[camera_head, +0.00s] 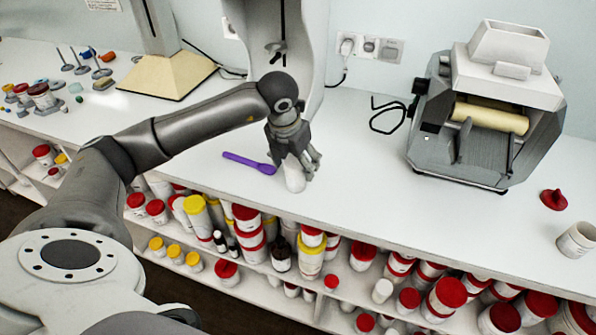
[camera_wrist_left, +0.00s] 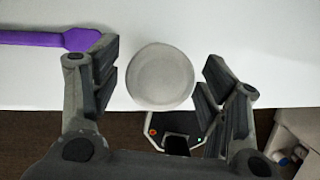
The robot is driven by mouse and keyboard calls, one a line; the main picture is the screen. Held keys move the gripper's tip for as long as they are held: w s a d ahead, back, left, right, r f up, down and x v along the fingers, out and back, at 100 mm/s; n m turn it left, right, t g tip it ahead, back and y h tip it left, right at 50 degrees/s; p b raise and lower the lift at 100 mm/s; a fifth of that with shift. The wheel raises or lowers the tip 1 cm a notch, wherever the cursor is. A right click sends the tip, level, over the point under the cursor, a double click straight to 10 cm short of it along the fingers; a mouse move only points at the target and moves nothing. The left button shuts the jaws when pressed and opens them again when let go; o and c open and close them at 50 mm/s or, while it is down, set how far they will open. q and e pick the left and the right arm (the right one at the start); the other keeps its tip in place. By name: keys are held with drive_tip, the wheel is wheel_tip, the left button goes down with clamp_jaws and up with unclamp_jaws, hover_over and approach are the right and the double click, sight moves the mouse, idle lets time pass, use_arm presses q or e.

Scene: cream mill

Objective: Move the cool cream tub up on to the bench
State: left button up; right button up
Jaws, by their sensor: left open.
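A small white tub (camera_head: 294,181) with a pale round top stands upright on the white bench (camera_head: 364,170), close to its front edge. Its round top also shows in the left wrist view (camera_wrist_left: 160,77), between the fingers. My left gripper (camera_head: 299,167) is open above and around the tub, one finger on each side. In the left wrist view a gap shows on both sides of the tub. The fingers hide part of the tub in the head view. My right gripper is not in view.
A purple spatula (camera_head: 250,162) lies just left of the tub. Shelves below hold many lidded tubs. The bench between tub and mill is clear.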

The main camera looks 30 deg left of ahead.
use_arm(q)
drive_tip(key=v, duration=0.7)
drive_tip(key=shift+s+r+b, duration=0.1)
drive_tip(key=shift+r+b, duration=0.2)
drive_tip(key=shift+b, duration=0.1)
